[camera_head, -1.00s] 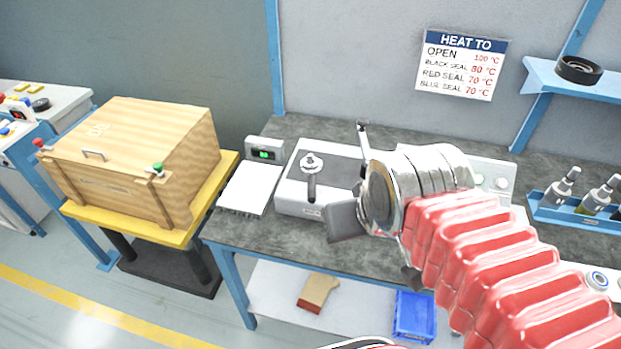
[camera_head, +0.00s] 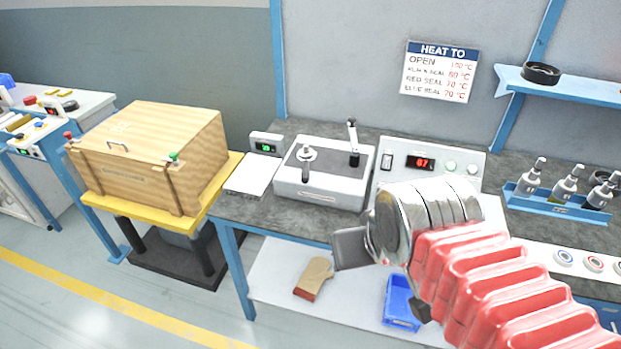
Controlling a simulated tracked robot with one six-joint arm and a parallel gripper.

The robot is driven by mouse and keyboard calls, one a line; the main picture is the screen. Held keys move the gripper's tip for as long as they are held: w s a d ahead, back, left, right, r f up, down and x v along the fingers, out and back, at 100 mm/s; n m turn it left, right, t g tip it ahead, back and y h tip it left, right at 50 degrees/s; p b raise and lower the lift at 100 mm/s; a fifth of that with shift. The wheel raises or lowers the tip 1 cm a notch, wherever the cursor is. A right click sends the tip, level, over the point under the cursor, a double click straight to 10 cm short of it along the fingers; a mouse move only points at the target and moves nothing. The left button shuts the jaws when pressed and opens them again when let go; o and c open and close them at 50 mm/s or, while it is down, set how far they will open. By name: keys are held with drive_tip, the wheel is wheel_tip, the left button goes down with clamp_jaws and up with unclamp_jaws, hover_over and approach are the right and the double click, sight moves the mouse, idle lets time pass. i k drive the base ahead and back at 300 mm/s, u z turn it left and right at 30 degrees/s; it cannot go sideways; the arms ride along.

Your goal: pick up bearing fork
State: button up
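No part in view can be named for sure as the bearing fork. A grey-topped bench unit (camera_head: 320,187) carries a round metal piece with a dark handle (camera_head: 306,167) at its left and an upright dark lever (camera_head: 353,145) at its right; I cannot tell whether either is the fork. My gripper (camera_head: 352,248) is in front of the bench's front edge, to the lower right of that unit. One flat grey finger shows, pointing left. The other finger is hidden, so open or shut cannot be told. Nothing held is visible.
A control box (camera_head: 432,160) with a red display stands behind my wrist. A scale (camera_head: 252,174) and a wooden crate (camera_head: 150,155) are at left. A bottle tray (camera_head: 558,208) is at right.

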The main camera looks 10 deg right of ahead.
sight(305, 172)
drive_tip(key=k, duration=0.7)
drive_tip(key=u, duration=0.8)
drive_tip(key=i, duration=1.95)
drive_tip(key=z, duration=0.6)
